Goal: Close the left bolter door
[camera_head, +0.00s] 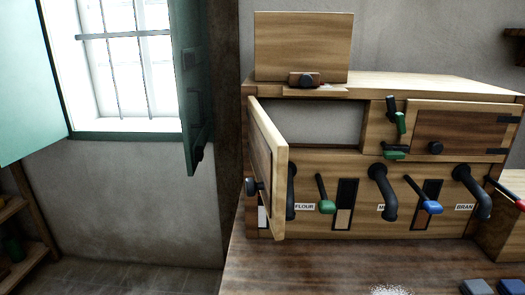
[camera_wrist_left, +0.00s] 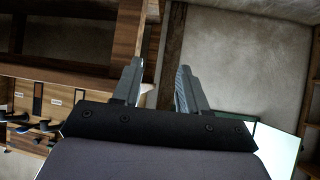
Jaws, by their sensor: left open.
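The bolter (camera_head: 410,165) is a light wooden cabinet against the wall. Its left door (camera_head: 266,170) stands swung out toward me, with a dark round knob (camera_head: 254,187) on its outer face. The opening behind it shows part of the pale interior. The right door (camera_head: 455,133) is shut. My left gripper (camera_wrist_left: 160,75) is open and empty in the left wrist view, its two fingers apart. No gripper shows in the head view, so the left gripper's distance from the door is unclear.
Below the doors are dark spouts (camera_head: 382,192), a green-handled lever (camera_head: 326,206) and a blue-handled lever (camera_head: 432,207). A raised wooden panel (camera_head: 303,45) stands on top. A green shutter (camera_head: 195,85) hangs open beside the window. The dark tabletop (camera_head: 330,265) is mostly clear in front.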

